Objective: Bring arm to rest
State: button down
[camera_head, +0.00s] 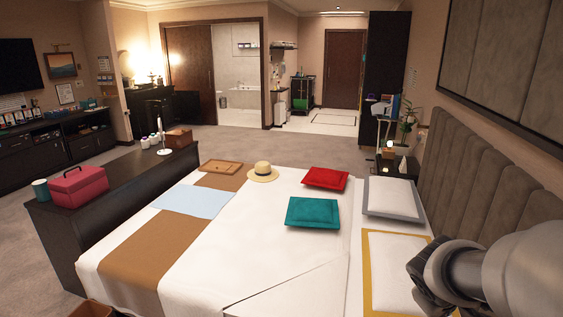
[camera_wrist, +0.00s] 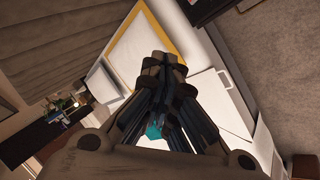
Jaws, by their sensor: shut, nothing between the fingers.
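My arm shows at the lower right of the head view, a grey wrist and forearm reaching in over the headboard side of the bed (camera_head: 235,242). My gripper (camera_wrist: 165,62) fills the middle of the wrist view, its dark fingers drawn together and empty. Behind the fingers in that view lie a yellow-edged pillow (camera_wrist: 130,45) and white bedding. The same yellow-edged pillow (camera_head: 395,265) lies just left of my arm in the head view. The fingertips are not clearly seen in the head view.
The padded headboard (camera_head: 490,170) runs along the right, close to my arm. Grey-edged (camera_head: 391,198), red (camera_head: 325,179) and teal (camera_head: 313,213) pillows and a straw hat (camera_head: 263,172) lie on the bed. A dark bench with a red box (camera_head: 78,187) stands left. Carpet beyond the bed is clear.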

jog(key=s+a+r+m+y, duration=0.2)
jog(key=s+a, duration=0.7)
jog(key=s+a+r+m+y, duration=0.2)
jog(key=s+a+r+y, duration=0.1)
jog(key=s+a, duration=0.7)
jog(key=shift+r, duration=0.2)
jog(key=shift+d, duration=0.15)
